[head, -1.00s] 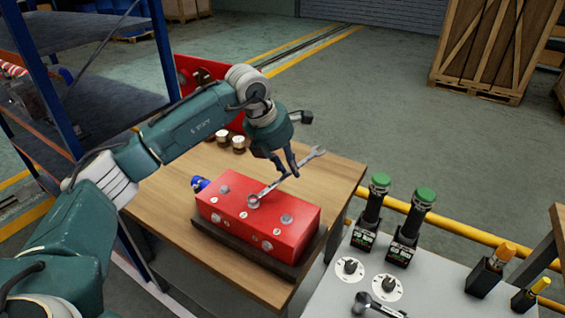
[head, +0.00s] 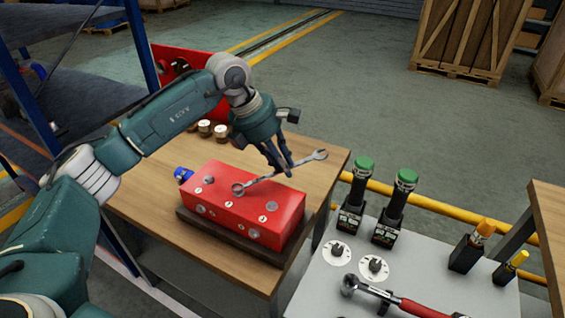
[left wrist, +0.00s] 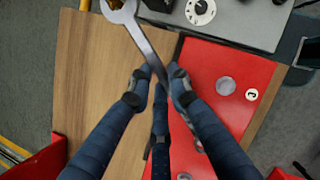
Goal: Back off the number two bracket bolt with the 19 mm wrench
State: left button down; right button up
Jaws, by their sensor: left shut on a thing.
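The red block (head: 225,208) sits on the wooden table, with silver bolt heads and small white number discs on its top and front. My left gripper (head: 284,168) is shut on the shaft of the steel wrench (head: 262,180), above the block's far right part. The wrench's ring end is at the middle top bolt, which it hides; I cannot tell how deeply it is seated. The open end points right. In the left wrist view, the fingers (left wrist: 160,80) close around the wrench shaft (left wrist: 150,50); another bolt head (left wrist: 226,86) shows beside them. My right gripper is not in view.
A blue part (head: 183,174) adjoins the block. Brass pieces (head: 205,128) and a red panel (head: 165,65) stand behind.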

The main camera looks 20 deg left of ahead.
pick_arm(q)
jog(key=shift+f+b, duration=0.5)
jog(key=shift+f, duration=0.05)
jog(key=w+a+n+t+y+b, duration=0.1)
jog(key=w+a+n+y, duration=0.2)
jog(key=a+n, duration=0.5)
jog(key=shift+w+a+f+n+t, duration=0.2)
jog(key=shift+w+n+t, duration=0.1)
jog(key=shift+n, duration=0.4)
